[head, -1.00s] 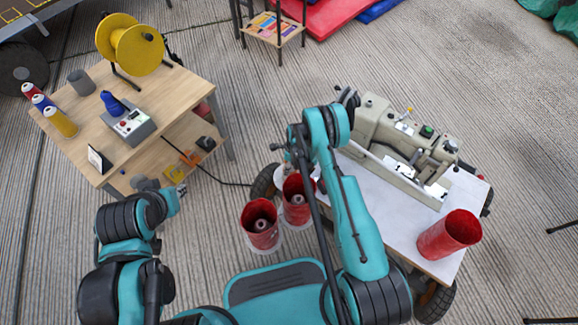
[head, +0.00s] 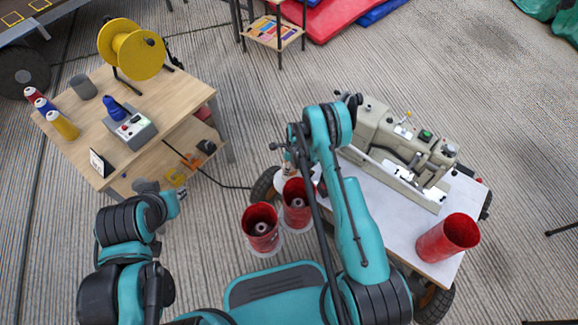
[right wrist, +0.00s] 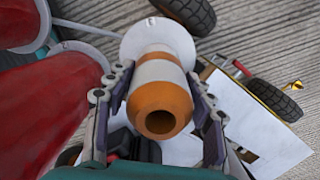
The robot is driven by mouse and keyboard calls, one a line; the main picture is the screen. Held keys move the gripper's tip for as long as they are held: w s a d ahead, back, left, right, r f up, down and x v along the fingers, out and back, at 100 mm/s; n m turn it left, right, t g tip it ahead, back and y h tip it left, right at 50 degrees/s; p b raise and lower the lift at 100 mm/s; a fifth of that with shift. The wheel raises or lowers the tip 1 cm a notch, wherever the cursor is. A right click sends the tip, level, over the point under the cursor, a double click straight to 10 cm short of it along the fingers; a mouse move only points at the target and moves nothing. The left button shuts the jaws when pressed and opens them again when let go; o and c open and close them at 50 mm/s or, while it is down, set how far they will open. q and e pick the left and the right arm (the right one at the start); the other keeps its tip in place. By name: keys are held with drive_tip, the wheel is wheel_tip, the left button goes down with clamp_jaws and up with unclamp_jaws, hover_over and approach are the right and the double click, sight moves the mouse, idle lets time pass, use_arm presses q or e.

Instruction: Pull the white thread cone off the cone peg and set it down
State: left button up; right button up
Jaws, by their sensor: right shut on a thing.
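The thread cone (right wrist: 160,95), orange with a white band, is between the fingers of my right gripper (right wrist: 163,105), which is shut on it in the right wrist view. Its open end faces the camera, and no peg tip shows in the hole. A white disc (right wrist: 155,40) lies behind its far end. I cannot tell whether the cone is still around the peg.
Two red cones (head: 260,228) (head: 296,205) stand on discs beside the held cone. A white-topped table (head: 400,235) at right bears a sewing machine (head: 405,150) and a red cylinder (head: 449,238). A wooden table (head: 165,100) stands at left.

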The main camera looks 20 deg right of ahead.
drive_tip(key=shift+r+p, duration=0.75)
drive_tip(key=shift+r, duration=1.1)
drive_tip(key=shift+r+p, duration=0.65)
drive_tip(key=shift+r, duration=1.4)
